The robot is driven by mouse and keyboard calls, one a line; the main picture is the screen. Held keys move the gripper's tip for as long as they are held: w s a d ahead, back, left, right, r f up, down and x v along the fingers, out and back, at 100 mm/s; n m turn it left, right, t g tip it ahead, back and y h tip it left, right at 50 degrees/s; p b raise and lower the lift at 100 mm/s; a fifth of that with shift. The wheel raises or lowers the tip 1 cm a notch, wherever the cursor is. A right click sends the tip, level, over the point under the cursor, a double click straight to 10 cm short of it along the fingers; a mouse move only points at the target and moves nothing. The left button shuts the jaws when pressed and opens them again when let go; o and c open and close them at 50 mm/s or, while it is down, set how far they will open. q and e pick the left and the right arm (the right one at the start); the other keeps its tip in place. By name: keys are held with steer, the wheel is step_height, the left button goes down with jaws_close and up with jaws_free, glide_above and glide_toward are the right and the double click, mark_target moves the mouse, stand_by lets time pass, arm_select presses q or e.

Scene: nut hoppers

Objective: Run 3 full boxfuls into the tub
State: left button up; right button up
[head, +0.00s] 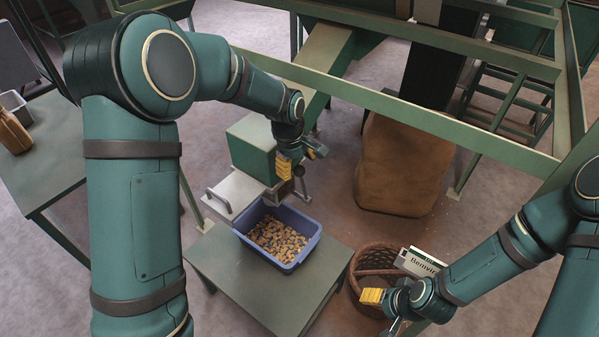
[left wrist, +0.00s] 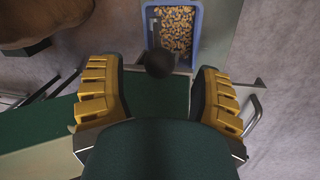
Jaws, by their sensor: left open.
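A blue tub (head: 312,247) holding a layer of tan nuts (head: 277,238) stands on a low green table; it also shows at the top of the left wrist view (left wrist: 198,50). Behind it is a green box (head: 252,148) below a sloping chute (head: 325,60). A pale slide with a handle (head: 235,194) sticks out at the box's left. My left gripper (head: 299,161) is open above the box's right side. In the left wrist view a dark round knob (left wrist: 158,63) lies between its spread fingers, with no visible grip on it. My right gripper (head: 380,310) is low at the right, its opening unclear.
A wicker basket (head: 375,262) with a lettered card (head: 418,262) stands on the floor beside my right gripper. A large brown sack (head: 402,165) stands behind. Green frame beams (head: 400,112) cross above. The low table (head: 245,297) is bare in front of the tub.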

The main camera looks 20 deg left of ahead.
mark_target(303, 187)
arm_select(q)
steer(key=shift+w+d+f, duration=0.1)
steer(key=shift+w+f, duration=0.05)
steer(key=shift+f, duration=0.7)
steer(key=shift+w+d+f, duration=0.1)
steer(key=shift+w+f, duration=0.05)
steer(key=shift+f, duration=0.7)
jaws_close()
